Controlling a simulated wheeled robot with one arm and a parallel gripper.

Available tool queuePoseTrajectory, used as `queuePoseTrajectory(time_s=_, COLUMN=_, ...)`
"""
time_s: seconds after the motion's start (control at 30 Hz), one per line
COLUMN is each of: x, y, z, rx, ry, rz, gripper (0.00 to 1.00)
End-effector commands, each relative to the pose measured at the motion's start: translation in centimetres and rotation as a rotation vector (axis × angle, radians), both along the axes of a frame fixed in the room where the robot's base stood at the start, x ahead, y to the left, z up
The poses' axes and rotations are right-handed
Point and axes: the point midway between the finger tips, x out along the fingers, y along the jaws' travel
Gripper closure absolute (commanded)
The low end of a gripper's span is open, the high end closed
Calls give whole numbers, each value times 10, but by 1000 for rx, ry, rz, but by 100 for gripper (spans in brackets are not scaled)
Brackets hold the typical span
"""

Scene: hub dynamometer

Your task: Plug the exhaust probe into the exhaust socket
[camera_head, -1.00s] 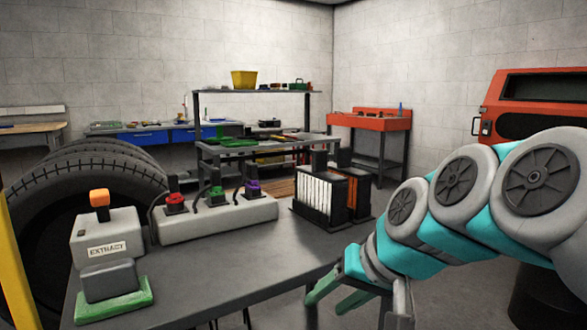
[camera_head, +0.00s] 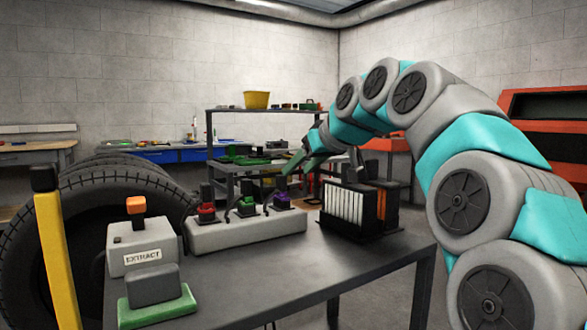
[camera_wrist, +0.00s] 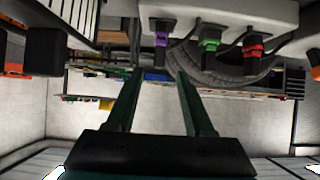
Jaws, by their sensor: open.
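A long grey block (camera_head: 232,235) on the dark bench carries three dark-handled plugs with coloured collars: red (camera_head: 206,211), green (camera_head: 247,206) and purple (camera_head: 283,201). The plugs also show upside down in the wrist view, purple (camera_wrist: 161,36), green (camera_wrist: 210,42) and red (camera_wrist: 253,44). No label shows which is the exhaust probe, and I cannot make out the exhaust socket.
A grey box marked EXTRACT (camera_head: 142,247) with an orange knob stands at the bench's left, behind a grey block on a green base (camera_head: 155,305). A black rack with white and orange panels (camera_head: 358,208) stands right. A yellow post (camera_head: 58,260) and tyres (camera_head: 95,215) are left.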

Motion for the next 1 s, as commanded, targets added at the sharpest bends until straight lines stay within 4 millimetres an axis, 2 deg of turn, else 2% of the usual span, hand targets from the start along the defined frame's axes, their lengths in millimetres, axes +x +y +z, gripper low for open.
queuePoseTrajectory(time_s=0.37, x=14, y=9, z=-11, rx=-1, ry=1, rz=0, gripper=48)
queuePoseTrajectory(time_s=1.0, x=58, y=40, z=-45, rx=1, ry=-1, rz=0, gripper=48)
